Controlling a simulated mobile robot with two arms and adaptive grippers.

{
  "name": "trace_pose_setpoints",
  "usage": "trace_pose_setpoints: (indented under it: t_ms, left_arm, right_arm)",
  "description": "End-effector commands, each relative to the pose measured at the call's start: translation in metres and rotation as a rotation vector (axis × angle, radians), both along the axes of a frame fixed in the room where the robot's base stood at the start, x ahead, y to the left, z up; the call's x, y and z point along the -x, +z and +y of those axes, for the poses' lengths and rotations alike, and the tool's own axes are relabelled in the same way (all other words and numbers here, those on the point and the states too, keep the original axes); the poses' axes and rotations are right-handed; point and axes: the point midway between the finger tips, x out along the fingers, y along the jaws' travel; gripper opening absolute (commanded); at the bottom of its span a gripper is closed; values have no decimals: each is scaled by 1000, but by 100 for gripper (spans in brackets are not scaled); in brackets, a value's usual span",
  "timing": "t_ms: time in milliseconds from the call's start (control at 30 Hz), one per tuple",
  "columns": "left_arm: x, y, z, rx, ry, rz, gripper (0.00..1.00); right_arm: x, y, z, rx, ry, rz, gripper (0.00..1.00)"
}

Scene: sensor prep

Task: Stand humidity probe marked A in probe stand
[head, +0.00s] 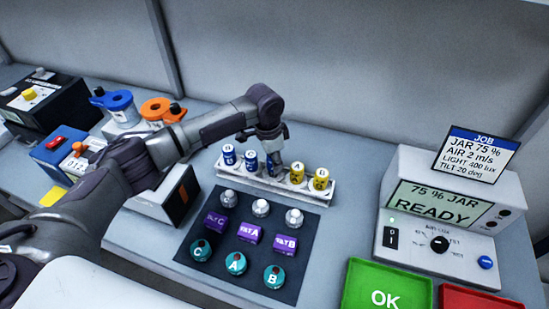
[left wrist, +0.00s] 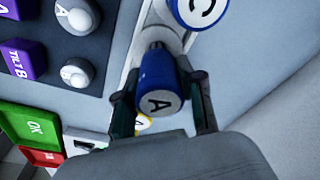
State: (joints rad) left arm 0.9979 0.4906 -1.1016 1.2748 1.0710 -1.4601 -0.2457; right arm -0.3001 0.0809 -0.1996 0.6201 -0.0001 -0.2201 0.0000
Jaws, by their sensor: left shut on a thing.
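A blue probe marked A (left wrist: 158,85) is between the fingers of my left gripper (left wrist: 161,92), which is shut on it. Its lettered cap faces the wrist camera and its narrow grey end points away, over the white probe stand (left wrist: 147,30). I cannot tell whether that end is in a hole. In the head view, my left gripper (head: 273,157) is at the middle of the stand (head: 258,181) and largely hides the held probe. Two blue probes (head: 229,155) stand to its left and two yellow ones (head: 297,174) to its right. My right gripper is not in view.
A dark mat (head: 205,270) in front holds silver knobs, purple tilt blocks and teal pieces. A readout station (head: 398,216), a green OK tray (head: 361,272) and a red tray (head: 476,299) are at the right. Reels (head: 118,102) and dark devices are at the left.

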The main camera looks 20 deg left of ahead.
Motion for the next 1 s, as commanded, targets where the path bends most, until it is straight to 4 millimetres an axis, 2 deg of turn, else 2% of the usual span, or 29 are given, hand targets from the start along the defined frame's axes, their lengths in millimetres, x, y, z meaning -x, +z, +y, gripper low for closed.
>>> trace_pose_setpoints:
  t_ms: [1000]
  left_arm:
    - [0,-9,0,0,0,0,1]
  right_arm:
    - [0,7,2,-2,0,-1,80]
